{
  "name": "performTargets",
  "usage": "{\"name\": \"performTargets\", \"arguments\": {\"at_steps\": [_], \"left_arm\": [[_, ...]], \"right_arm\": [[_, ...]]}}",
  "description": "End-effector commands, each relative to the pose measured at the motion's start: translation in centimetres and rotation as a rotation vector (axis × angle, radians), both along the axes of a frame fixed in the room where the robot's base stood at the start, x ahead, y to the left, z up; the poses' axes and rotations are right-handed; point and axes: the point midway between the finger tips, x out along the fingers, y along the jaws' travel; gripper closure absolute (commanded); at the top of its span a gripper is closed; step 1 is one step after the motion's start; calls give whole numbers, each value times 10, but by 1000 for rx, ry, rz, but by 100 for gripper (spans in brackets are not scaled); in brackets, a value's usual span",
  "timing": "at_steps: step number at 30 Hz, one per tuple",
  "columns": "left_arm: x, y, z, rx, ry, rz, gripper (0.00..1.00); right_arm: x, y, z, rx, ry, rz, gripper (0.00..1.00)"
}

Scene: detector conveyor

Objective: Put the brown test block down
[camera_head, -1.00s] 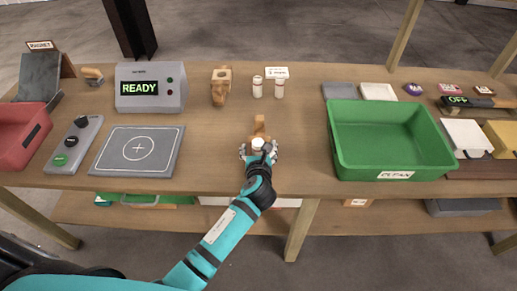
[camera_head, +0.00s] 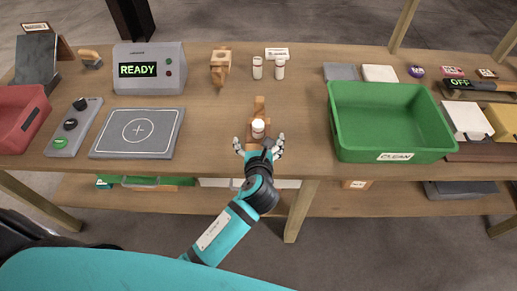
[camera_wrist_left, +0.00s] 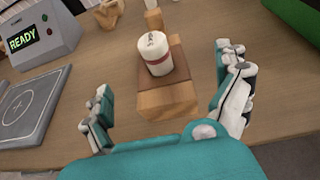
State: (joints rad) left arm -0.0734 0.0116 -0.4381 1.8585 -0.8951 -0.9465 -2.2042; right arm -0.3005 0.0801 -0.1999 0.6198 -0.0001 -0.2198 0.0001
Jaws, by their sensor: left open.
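A brown wooden block (camera_head: 260,121) lies on the table near the front edge. In the left wrist view the block (camera_wrist_left: 165,101) has a darker brown top, and a white bottle with a red band (camera_wrist_left: 155,54) stands upright at it; the bottle also shows in the head view (camera_head: 258,128). I cannot tell whether the bottle rests on the block or in a recess. My left gripper (camera_head: 259,143) is open on the near side of the block, its fingers spread wide and apart from it. My right gripper is in neither view.
A green bin marked CLEAN (camera_head: 392,156) stands to the right. A grey pad with a crosshair (camera_head: 137,132) and a READY detector box (camera_head: 149,88) are to the left. Two white bottles (camera_head: 268,68) and a wooden stand (camera_head: 220,66) are behind. Table beside the block is clear.

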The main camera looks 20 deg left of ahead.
Motion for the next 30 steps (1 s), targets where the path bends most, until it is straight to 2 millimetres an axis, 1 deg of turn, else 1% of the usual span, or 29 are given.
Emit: {"name": "performTargets", "arguments": {"at_steps": [1,3,6,9,13,20,23,26,29,30], "left_arm": [[-10,-3,3,-1,0,-2,0],[-21,-6,8,-1,1,0,0],[-34,-11,14,0,0,0,0],[-41,-13,17,0,0,0,0],[-45,-14,20,-1,0,1,0],[-45,-14,20,0,0,1,0],[-47,-11,17,-33,3,19,0],[-58,0,8,-184,12,101,0],[-80,18,-9,-471,26,278,0],[-93,26,-17,-612,29,376,0]], "right_arm": [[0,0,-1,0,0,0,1],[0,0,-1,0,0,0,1],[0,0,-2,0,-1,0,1],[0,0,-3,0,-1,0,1],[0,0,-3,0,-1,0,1],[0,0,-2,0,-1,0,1],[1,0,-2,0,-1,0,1],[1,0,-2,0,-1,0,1],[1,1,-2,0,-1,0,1],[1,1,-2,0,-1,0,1]]}}
